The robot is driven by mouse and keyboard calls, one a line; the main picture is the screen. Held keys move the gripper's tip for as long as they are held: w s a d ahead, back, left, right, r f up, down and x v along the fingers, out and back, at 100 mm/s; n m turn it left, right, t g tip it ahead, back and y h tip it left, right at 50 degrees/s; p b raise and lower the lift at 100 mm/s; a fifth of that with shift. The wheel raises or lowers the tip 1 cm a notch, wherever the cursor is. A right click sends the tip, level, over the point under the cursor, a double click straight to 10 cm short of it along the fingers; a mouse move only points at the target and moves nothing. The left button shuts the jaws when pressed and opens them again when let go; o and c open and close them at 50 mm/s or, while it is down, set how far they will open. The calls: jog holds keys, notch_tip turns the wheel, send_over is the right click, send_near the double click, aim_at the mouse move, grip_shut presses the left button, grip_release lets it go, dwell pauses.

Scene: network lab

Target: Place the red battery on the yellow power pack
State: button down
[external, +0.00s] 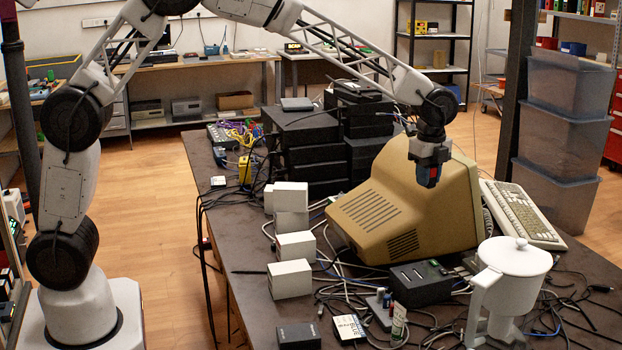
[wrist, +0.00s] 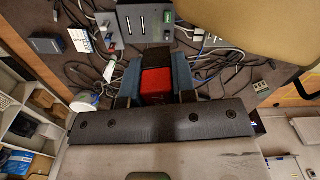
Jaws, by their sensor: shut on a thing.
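My gripper (external: 428,182) is above the table, in front of the beige monitor. It is shut on the red battery (wrist: 156,82), which shows as a red block between the two blue-grey fingers in the wrist view. In the external view only a small red patch shows at the fingers. A yellow object (external: 245,171), likely the yellow power pack, stands at the far left part of the table beside the black boxes, well away from my gripper. It is not in the wrist view.
The beige monitor (external: 400,215) lies close below my gripper. Several white boxes (external: 291,246) line the table's left side. Stacked black boxes (external: 305,135) stand behind. A white jug (external: 512,280), a dark box (external: 420,284) and tangled cables cover the front.

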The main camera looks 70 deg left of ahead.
jog(key=s+a+n, duration=0.2)
jog(key=a, duration=1.1)
jog(key=s+a+n, duration=0.3)
jog(key=a, duration=0.9)
jog(key=s+a+n, duration=0.2)
jog(key=s+a, duration=0.4)
jog(key=a, duration=0.5)
jog(key=s+a+n, duration=0.3)
jog(key=s+a, duration=0.3)
jog(key=a, duration=0.6)
jog(key=s+a+n, duration=0.6)
jog(key=s+a, duration=1.3)
jog(key=s, duration=0.4)
notch_tip(320, 180, down, 11)
jog(key=shift+d+f, duration=0.15)
send_over(244, 159)
jog(key=shift+w+f, duration=0.1)
jog(key=shift+f, duration=0.65)
